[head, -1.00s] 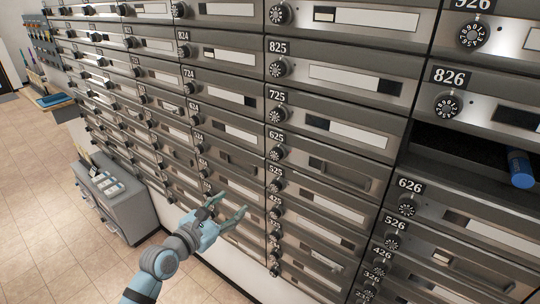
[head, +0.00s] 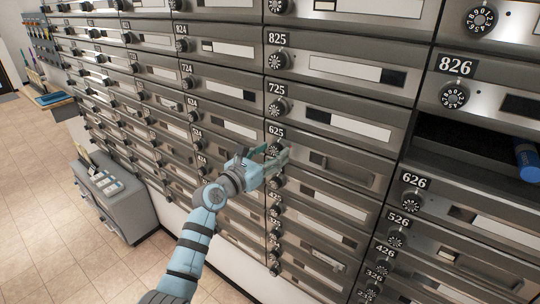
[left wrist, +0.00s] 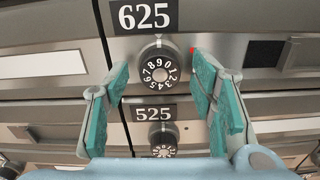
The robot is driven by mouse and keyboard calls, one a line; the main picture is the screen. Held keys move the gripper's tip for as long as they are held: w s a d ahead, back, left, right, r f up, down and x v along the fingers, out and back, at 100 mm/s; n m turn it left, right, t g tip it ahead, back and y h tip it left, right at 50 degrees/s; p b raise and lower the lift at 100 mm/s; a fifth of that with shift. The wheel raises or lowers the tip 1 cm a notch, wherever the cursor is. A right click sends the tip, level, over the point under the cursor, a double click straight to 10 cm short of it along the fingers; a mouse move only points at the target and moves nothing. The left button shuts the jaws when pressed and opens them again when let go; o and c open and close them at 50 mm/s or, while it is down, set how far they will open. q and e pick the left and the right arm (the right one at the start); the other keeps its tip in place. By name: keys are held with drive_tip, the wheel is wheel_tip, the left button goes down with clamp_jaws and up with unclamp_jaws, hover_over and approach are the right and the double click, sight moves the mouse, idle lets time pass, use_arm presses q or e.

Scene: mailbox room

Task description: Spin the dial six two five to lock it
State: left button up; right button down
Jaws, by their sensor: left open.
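The 625 mailbox door has a black number plate (head: 277,132) and a round black dial with white digits just below it. In the left wrist view the 625 dial (left wrist: 157,71) sits ahead of my fingers, between their lines, with the 625 plate (left wrist: 145,16) above it. A small red mark shows at the dial's upper right. My left gripper (head: 272,160) is open, its teal fingers spread at the dial in the head view. The wrist view shows the open left gripper (left wrist: 160,95) empty; contact with the dial cannot be told. My right gripper is not in view.
The 525 dial (left wrist: 163,138) lies close below. The 725 dial (head: 277,108) is above. At right, an open compartment (head: 462,138) holds a blue cylinder (head: 525,158). A grey cabinet (head: 118,200) stands on the tiled floor at left.

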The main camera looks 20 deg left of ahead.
use_arm(q)
drive_tip(key=shift+s+a, duration=0.1)
drive_tip(key=shift+c, duration=0.9)
drive_tip(key=c, duration=1)
drive_tip(key=shift+o, duration=0.2)
drive_tip(key=shift+m, duration=0.4)
